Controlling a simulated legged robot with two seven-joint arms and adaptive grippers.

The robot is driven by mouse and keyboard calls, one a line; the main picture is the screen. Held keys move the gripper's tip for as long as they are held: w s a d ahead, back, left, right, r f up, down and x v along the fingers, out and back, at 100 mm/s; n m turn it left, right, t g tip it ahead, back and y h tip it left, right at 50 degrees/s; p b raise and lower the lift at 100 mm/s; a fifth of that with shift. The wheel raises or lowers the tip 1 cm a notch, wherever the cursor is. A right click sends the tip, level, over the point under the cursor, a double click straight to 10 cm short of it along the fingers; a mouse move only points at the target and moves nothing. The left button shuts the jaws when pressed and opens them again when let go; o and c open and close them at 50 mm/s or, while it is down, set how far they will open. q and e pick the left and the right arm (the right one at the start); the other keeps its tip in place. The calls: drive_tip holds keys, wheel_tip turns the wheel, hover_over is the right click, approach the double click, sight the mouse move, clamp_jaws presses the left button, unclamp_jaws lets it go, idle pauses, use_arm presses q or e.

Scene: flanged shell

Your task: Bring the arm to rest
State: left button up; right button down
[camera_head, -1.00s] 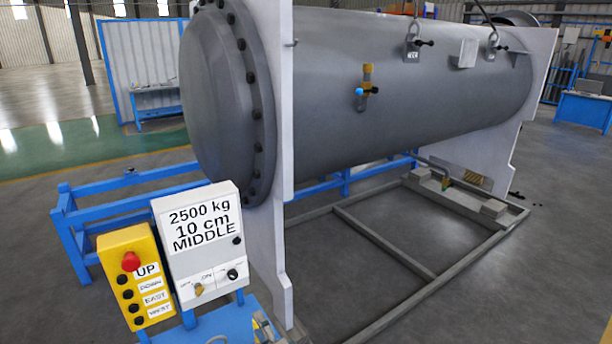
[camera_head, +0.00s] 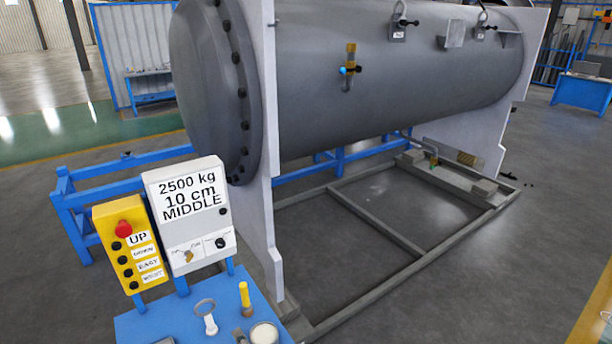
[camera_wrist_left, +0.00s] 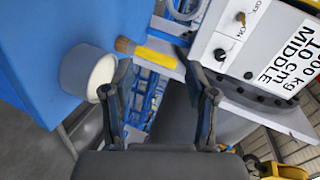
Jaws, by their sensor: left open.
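My left gripper (camera_wrist_left: 152,60) shows only in the left wrist view, with its two fingers apart and nothing seen between them. It is tilted beside the blue tabletop (camera_wrist_left: 35,50). A white round container (camera_wrist_left: 88,72) is to the left of the fingers, and a yellow-handled brush (camera_wrist_left: 150,53) lies beyond the fingertips. The control box with the "2500 kg 10 cm MIDDLE" sign (camera_wrist_left: 255,45) is at the upper right there. Neither gripper shows in the head view. The large grey flanged shell (camera_head: 390,60) rests between white end plates.
In the head view, the blue table (camera_head: 145,325) holds a ring-handled tool (camera_head: 206,315), a yellow-handled tool (camera_head: 245,297) and a white container (camera_head: 264,333). A yellow button box (camera_head: 130,250) stands behind. A grey floor frame (camera_head: 390,240) lies under the shell. Floor at right is open.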

use_arm(q)
drive_tip(key=s+a+f+n+g+h, duration=0.4)
drive_tip(key=s+f+g, duration=0.1)
drive_tip(key=s+f, duration=0.9)
drive_tip(key=s+f+n+g+h, duration=0.2)
drive_tip(key=s, duration=0.6)
drive_tip(key=s+f+n+g+h, duration=0.1)
drive_tip(key=s+f+g+h, duration=0.1)
drive_tip(key=s, duration=0.6)
wheel_tip(320, 180, down, 27)
drive_tip(key=s+g, duration=0.1)
drive_tip(key=s, duration=0.1)
drive_tip(key=s+a+f+g, duration=0.1)
drive_tip(key=s+a+f, duration=0.2)
drive_tip(key=s+f, duration=1.2)
drive_tip(key=shift+s, duration=1.25)
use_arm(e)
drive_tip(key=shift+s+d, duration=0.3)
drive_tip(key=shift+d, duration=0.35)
